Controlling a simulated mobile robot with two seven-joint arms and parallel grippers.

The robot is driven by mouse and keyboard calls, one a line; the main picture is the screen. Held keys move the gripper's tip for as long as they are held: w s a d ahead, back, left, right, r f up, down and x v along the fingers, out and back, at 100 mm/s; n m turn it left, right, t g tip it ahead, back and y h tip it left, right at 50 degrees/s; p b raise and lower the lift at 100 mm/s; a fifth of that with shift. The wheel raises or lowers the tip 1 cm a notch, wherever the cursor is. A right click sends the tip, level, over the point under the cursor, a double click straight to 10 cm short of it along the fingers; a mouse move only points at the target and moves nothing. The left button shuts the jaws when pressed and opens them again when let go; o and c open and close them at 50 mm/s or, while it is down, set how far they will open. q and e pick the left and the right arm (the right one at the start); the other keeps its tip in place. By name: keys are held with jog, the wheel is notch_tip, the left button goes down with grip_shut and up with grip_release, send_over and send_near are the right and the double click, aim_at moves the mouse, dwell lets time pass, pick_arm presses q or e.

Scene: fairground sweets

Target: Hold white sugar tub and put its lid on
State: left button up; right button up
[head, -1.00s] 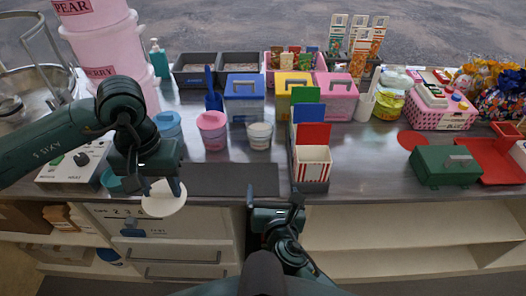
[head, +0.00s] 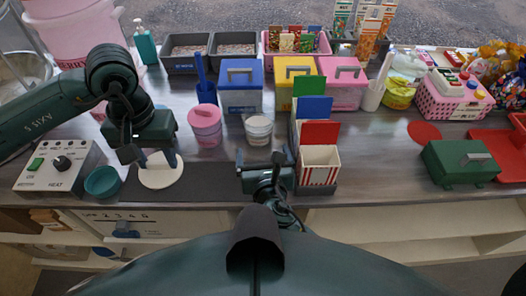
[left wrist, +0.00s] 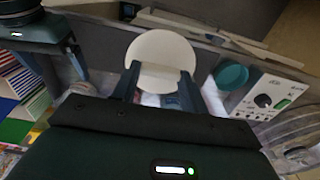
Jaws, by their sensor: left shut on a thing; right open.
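The white sugar tub (head: 258,133) stands upright on the counter, left of the striped box, its top seemingly uncovered. A round white lid (head: 160,172) is in my left gripper (head: 151,161), which is shut on its edge over the dark mat. The lid also shows in the left wrist view (left wrist: 160,50), between the finger ends. My right gripper (head: 261,160) is open and empty, just in front of the tub on the near side. A gap seems to remain between its fingers and the tub.
The red-and-white striped box (head: 318,166) with coloured cards is close to the right. A heater control box (head: 60,165) and teal bowl (head: 102,182) are at left.

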aim_at(260, 135)
pick_arm(q)
notch_tip(260, 135, down, 4)
jog(key=b, duration=0.3)
jog(key=shift+r, duration=0.2)
pick_arm(e)
jog(key=x, duration=0.5)
jog(key=shift+s+f, duration=0.1)
jog(key=shift+f, duration=0.15)
pick_arm(q)
jog(key=shift+f+b, duration=0.55)
jog(key=shift+b, duration=0.1)
pick_arm(e)
jog(key=shift+x, duration=3.15)
jog(key=shift+r, duration=0.2)
jog(key=shift+c, duration=0.2)
jog(key=c, duration=0.6)
jog(key=shift+r, duration=0.2)
pick_arm(q)
jog(key=shift+r+p, duration=0.9)
pick_arm(e)
jog(key=shift+r, duration=0.6)
